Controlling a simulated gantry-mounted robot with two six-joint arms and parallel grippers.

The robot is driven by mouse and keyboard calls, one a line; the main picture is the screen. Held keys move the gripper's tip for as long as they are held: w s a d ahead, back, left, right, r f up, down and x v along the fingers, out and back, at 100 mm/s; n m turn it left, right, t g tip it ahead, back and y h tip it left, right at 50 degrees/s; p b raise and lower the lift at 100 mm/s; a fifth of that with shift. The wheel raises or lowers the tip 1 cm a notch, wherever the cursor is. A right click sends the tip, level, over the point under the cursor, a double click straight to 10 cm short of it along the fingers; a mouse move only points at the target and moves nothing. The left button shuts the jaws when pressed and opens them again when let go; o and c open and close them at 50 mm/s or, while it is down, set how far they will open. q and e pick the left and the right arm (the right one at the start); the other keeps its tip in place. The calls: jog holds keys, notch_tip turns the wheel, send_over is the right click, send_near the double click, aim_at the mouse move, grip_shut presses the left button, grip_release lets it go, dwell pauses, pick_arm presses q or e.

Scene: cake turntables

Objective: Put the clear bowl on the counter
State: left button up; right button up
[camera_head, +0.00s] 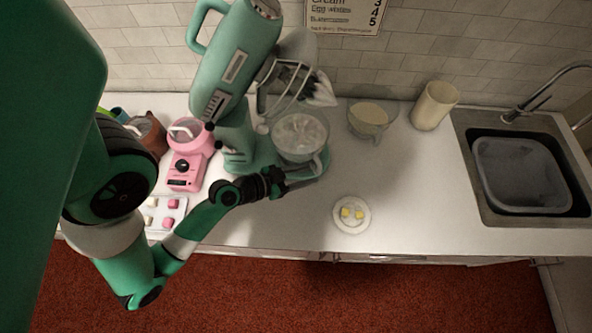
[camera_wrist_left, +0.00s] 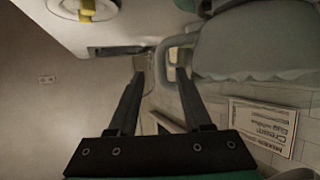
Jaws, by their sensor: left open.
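The clear bowl (camera_head: 299,132) sits upright on the base of the green stand mixer (camera_head: 222,75), below the raised mixer head. Its handle (camera_head: 317,163) points toward the front. My left gripper (camera_head: 303,180) is open, reaching in from the left with its fingers low beside the handle. In the left wrist view, the open fingers (camera_wrist_left: 160,73) point toward a pale loop that looks like the handle (camera_wrist_left: 172,55). The bowl's side (camera_wrist_left: 250,45) seems to fill the upper right there. I cannot tell whether the fingers touch the handle. My right gripper is not in view.
A plate with yellow pieces (camera_head: 352,214) lies near the front edge. A clear jug (camera_head: 370,118), a cream canister (camera_head: 434,106) and a sink (camera_head: 520,175) are further right. A pink appliance (camera_head: 190,160) stands left.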

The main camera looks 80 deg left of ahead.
pick_arm(q)
jog(key=shift+b+v, duration=0.35)
jog(key=shift+v, duration=1.5)
